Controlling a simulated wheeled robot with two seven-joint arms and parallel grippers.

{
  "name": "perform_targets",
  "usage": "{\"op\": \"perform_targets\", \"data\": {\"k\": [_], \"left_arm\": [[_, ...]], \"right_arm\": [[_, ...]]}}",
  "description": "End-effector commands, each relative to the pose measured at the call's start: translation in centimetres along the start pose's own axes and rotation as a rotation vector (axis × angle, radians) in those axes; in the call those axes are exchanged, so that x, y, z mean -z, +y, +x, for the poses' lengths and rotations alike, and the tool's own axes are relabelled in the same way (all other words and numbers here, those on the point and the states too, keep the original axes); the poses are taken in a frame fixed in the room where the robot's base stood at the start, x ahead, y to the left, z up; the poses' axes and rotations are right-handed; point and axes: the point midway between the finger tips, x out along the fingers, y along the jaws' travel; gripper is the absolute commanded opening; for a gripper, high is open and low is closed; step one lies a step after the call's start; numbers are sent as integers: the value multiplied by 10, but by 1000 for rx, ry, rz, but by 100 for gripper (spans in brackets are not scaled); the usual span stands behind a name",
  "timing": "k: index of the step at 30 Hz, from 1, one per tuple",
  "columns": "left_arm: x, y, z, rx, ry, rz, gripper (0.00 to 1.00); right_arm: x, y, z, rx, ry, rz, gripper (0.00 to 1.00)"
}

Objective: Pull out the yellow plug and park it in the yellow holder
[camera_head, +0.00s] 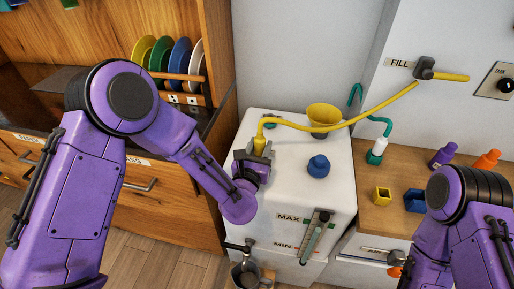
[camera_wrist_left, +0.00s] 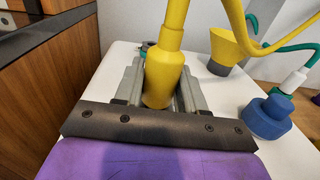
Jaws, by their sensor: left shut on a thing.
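The yellow plug (camera_head: 260,145) stands upright at the left side of the white tank's top, with a yellow hose leaving its upper end. My left gripper (camera_head: 254,164) is shut on it. In the left wrist view the plug (camera_wrist_left: 168,72) is between the two grey fingers (camera_wrist_left: 160,90). Its lower end is hidden, so I cannot tell whether it sits in a socket. The yellow holder (camera_head: 382,197), a small square cup, stands on the wooden counter to the right and looks empty. My right gripper is not in view; only my right arm shows at lower right.
The yellow hose (camera_head: 375,112) arches to the FILL valve (camera_head: 424,68). A yellow funnel (camera_head: 323,116) and blue cap (camera_head: 318,166) are on the tank (camera_head: 285,190). A blue holder (camera_head: 414,201), green-hosed white plug (camera_head: 376,151), purple bottle (camera_head: 441,155) and orange bottle (camera_head: 487,159) stand right.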

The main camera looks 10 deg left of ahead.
Motion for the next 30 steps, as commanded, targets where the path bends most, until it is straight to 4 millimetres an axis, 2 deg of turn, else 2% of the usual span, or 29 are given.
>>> {"op": "perform_targets", "data": {"k": [5,12,18,21,25,30], "left_arm": [[-30,-1,-2,0,-4,-5,8],[-83,-29,-40,1,-6,-7,8],[-104,-60,-83,5,-3,-2,8],[-113,-70,-97,2,-3,-2,8],[-120,-78,-109,1,-3,-1,8],[-124,-82,-114,0,-2,-1,8]], "right_arm": [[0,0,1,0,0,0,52],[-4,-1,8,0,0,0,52],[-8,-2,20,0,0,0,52],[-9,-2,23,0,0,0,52],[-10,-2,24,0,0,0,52],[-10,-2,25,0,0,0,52]]}}
